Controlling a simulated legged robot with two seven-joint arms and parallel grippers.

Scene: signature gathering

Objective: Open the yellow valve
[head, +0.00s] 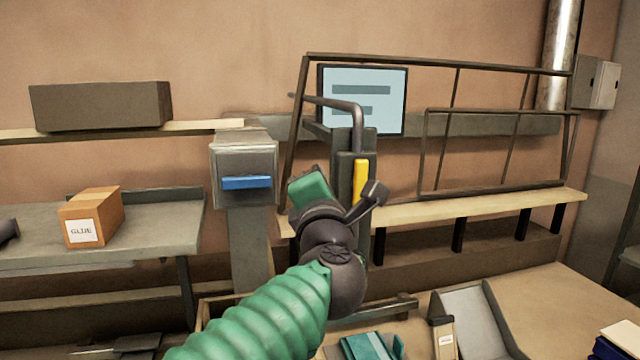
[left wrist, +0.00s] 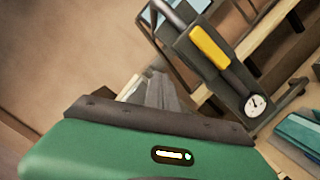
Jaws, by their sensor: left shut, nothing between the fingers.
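The yellow valve (head: 361,183) is an upright yellow handle on a dark housing, just right of the middle in the head view. In the left wrist view the yellow valve (left wrist: 210,47) shows at the upper right, tilted in the picture. My left gripper (head: 309,186), with a green and dark body, is left of the valve in the head view and apart from it in the picture. In the left wrist view my left gripper (left wrist: 158,92) is shut and empty, pointing left of the valve. My right gripper is out of view.
A round gauge (left wrist: 256,103) sits below the valve. A grey pipe (head: 345,104) bends above the housing. A grey box with a blue bar (head: 247,183) stands to the left. A metal frame (head: 440,70) stands behind. A glue box (head: 91,217) rests on the left shelf.

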